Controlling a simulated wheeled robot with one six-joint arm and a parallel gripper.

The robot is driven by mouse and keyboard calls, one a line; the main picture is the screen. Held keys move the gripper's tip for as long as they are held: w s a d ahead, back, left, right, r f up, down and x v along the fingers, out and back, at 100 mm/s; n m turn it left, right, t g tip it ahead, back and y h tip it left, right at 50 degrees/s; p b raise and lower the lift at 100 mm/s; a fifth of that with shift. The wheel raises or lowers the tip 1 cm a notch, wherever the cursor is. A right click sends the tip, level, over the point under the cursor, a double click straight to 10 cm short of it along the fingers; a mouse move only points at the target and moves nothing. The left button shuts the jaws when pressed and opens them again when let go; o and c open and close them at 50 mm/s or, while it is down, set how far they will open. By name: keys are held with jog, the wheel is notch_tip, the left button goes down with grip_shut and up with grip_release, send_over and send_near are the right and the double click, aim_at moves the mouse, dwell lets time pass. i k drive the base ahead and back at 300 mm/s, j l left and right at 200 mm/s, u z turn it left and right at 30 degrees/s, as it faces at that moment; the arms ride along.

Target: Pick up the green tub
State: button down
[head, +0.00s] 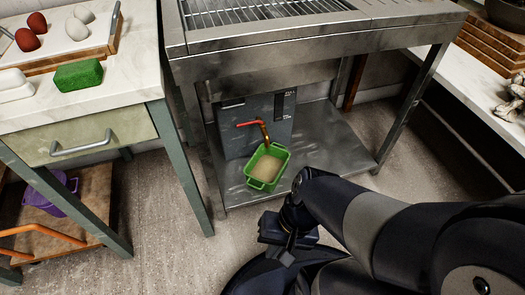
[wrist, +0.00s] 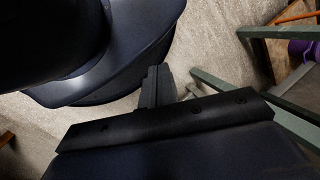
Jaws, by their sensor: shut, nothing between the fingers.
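The green tub (head: 281,152) stands on the lower metal shelf of the steel grill stand, below a red-handled tap. It holds something pale tan. My gripper (head: 288,257) is shut and empty, pointing down over the floor in front of the stand, nearer to me than the tub and apart from it. In the wrist view my gripper's shut fingers (wrist: 156,85) point at my own base and the floor. The tub does not show in the wrist view.
The tap (head: 264,131) overhangs the tub. The metal shelf (head: 330,150) is clear right of it. A counter with a drawer (head: 90,135) stands left, with a green block (head: 78,75) on top. A purple pot (head: 50,196) sits beneath. Floor between is clear.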

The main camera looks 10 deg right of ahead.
aim_at(265, 169)
jog(key=i+l+u, duration=0.1)
jog(key=u, duration=0.3)
jog(key=l+u, duration=0.25)
jog(key=u, duration=0.15)
jog(key=l+u, duration=0.2)
jog(key=u, duration=0.15)
jog(key=i, duration=0.05)
